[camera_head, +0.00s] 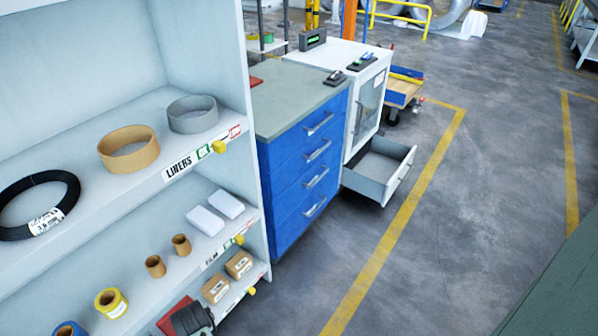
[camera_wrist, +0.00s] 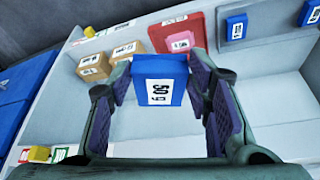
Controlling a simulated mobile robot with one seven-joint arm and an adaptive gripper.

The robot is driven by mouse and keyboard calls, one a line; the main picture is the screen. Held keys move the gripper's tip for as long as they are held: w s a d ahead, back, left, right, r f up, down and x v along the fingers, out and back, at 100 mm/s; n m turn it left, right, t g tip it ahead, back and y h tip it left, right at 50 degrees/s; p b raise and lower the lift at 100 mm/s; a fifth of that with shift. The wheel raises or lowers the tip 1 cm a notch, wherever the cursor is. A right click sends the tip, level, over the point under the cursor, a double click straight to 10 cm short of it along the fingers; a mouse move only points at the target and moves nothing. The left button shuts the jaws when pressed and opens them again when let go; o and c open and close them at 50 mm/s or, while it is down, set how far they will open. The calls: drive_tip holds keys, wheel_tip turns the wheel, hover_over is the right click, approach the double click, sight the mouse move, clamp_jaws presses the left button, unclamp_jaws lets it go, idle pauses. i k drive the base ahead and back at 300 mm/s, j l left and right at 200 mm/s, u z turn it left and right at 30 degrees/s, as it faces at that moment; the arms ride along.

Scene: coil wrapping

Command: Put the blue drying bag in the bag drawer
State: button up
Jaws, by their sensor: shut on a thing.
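My gripper (camera_wrist: 160,82) is shut on a blue drying bag (camera_wrist: 158,66) with a white label reading 50 g, seen in the wrist view. The bag sits between the two finger pads, above a pale shelf. In the head view, a dark green part of my arm's end (camera_head: 193,321) shows at the bottom by the lower shelf; the bag is not seen there. An open, empty-looking grey drawer (camera_head: 372,185) sticks out of the white cabinet (camera_head: 352,128) in the head view, well away from my gripper. No drawer label is readable.
The white shelf rack (camera_head: 254,165) holds liners, rolls and boxes. A blue drawer cabinet (camera_head: 300,175) stands between the rack and the open drawer. In the wrist view, a red bag (camera_wrist: 182,36), brown boxes (camera_wrist: 95,67) and another blue bag (camera_wrist: 236,26) lie nearby. Floor at right is clear.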

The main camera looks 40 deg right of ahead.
sight(373, 177)
drive_tip(key=i+l+z, duration=0.1)
drive_tip(key=l, duration=0.3)
drive_tip(key=i+l+z, duration=0.15)
drive_tip(key=l, duration=0.3)
drive_tip(key=i+l+z, duration=0.1)
drive_tip(key=l, duration=0.3)
drive_tip(key=i+l+z, duration=0.1)
drive_tip(key=i+l, duration=0.15)
drive_tip(key=i+l+z, duration=0.1)
drive_tip(key=l, duration=0.4)
drive_tip(key=i+l+z, duration=0.2)
drive_tip(key=i+l, duration=0.15)
drive_tip(key=i+l+z, duration=0.2)
drive_tip(key=i, duration=0.4)
drive_tip(key=i+l+z, duration=0.25)
drive_tip(key=i, duration=0.25)
